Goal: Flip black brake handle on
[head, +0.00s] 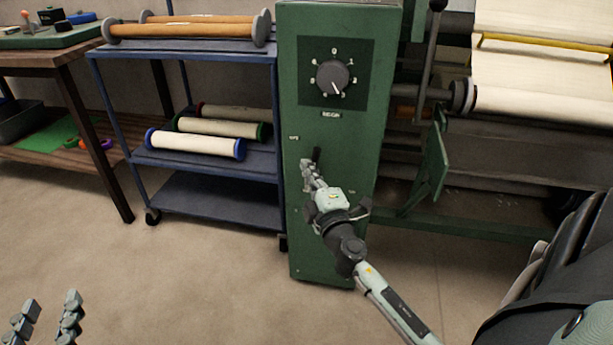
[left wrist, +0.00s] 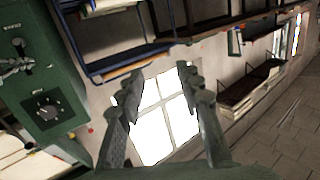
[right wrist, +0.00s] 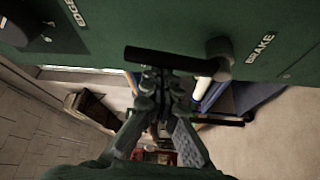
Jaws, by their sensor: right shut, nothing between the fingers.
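The black brake handle (head: 316,156) is on the front of the green cabinet (head: 318,245), below the dial, and points roughly upward in the head view. In the right wrist view the handle (right wrist: 160,58) is a dark bar reaching left from a round pivot, with the label BRAKE beside it. My right gripper (head: 305,164) is shut and empty, close beside the handle; its fingertips (right wrist: 158,80) partly overlap the bar's edge, and I cannot tell if they touch. My left gripper (head: 50,303) is open and empty at the lower left, far from the cabinet; it also shows open in the left wrist view (left wrist: 157,76).
A rotary dial (head: 333,78) sits above the handle. A blue shelf cart (head: 215,160) with rollers stands left of the cabinet, and a wooden table (head: 100,65) further left. A machine with cream cloth (head: 540,65) is at right. Floor in front is clear.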

